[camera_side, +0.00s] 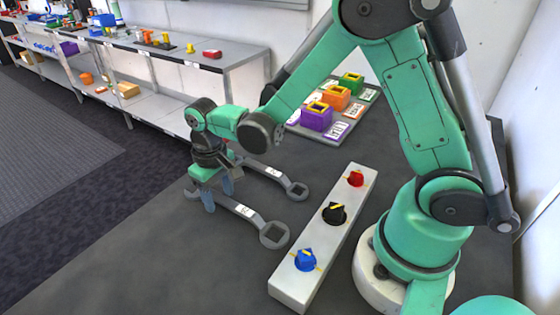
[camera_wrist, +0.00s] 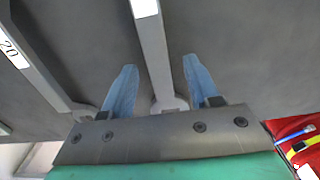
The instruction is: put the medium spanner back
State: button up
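My gripper (camera_side: 209,202) is open and low over the dark table, fingers pointing down. In the wrist view, its two blue fingers (camera_wrist: 160,64) stand on either side of a grey spanner shaft (camera_wrist: 152,52), with gaps on both sides. A second spanner (camera_wrist: 40,80), labelled 20, lies to the left. In the side view, a near spanner (camera_side: 246,214) with a ring end runs under my gripper, and another spanner (camera_side: 275,174) lies behind it. Their far ends are hidden by my gripper and wrist. I cannot tell which one is the medium spanner.
A pale bar (camera_side: 318,245) with blue, black and red knobs lies right of the spanners. Purple, orange and green blocks (camera_side: 336,97) stand on a board behind. A red item (camera_wrist: 300,135) shows at the wrist view's lower right. The table's front left is clear.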

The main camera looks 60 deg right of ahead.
aim_at(219, 196)
notch_tip(219, 196, up, 12)
jog(key=s+d+t, duration=0.4)
jog(key=s+t, duration=0.3)
jog(key=shift+d+r, duration=0.15)
jog(key=shift+r, duration=0.15)
dwell(0.5)
